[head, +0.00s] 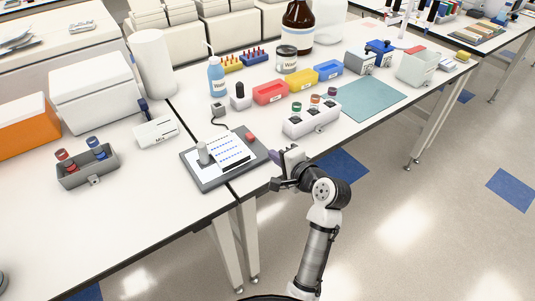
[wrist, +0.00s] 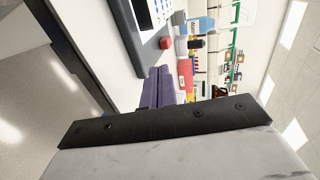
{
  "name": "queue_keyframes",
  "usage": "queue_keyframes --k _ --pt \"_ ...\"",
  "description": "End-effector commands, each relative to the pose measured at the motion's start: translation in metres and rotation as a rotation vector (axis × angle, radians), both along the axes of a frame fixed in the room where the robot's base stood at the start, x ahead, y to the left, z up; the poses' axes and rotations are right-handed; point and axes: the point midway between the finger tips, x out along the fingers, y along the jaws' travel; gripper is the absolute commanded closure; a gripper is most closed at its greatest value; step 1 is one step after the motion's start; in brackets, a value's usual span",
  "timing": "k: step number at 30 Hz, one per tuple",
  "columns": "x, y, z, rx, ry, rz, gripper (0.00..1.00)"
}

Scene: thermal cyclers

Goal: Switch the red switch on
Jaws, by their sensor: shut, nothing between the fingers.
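The red switch (head: 250,137) is a small red piece at the right end of a dark grey device (head: 212,183) with a white panel of blue dots. The device lies near the table's front edge. The switch also shows in the wrist view (wrist: 166,43), beyond my fingers. It is too small to tell its position. My gripper (head: 275,157) is at the table's front edge, a little right of and in front of the switch, apart from it. Its purple fingers (wrist: 158,88) are together and empty in the wrist view.
A white rack with coloured caps (head: 312,123) stands right of the device. Red, yellow and blue bins (head: 270,93) and a blue bottle (head: 216,78) stand behind. A grey tube holder (head: 88,177) is at left. The teal mat (head: 365,98) is bare.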

Motion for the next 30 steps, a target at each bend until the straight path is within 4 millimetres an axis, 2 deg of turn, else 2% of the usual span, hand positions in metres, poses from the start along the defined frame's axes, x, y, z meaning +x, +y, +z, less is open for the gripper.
queue_keyframes --k 3,10,27,30 --pt "-0.018 -0.013 0.005 -0.002 -0.002 -0.002 1.00" --pt "-0.034 -0.025 0.013 0.001 0.001 0.000 1.00" --pt "-0.036 -0.026 0.014 0.000 0.000 0.001 1.00" --pt "-0.029 -0.014 0.021 -0.028 -0.045 0.010 1.00"
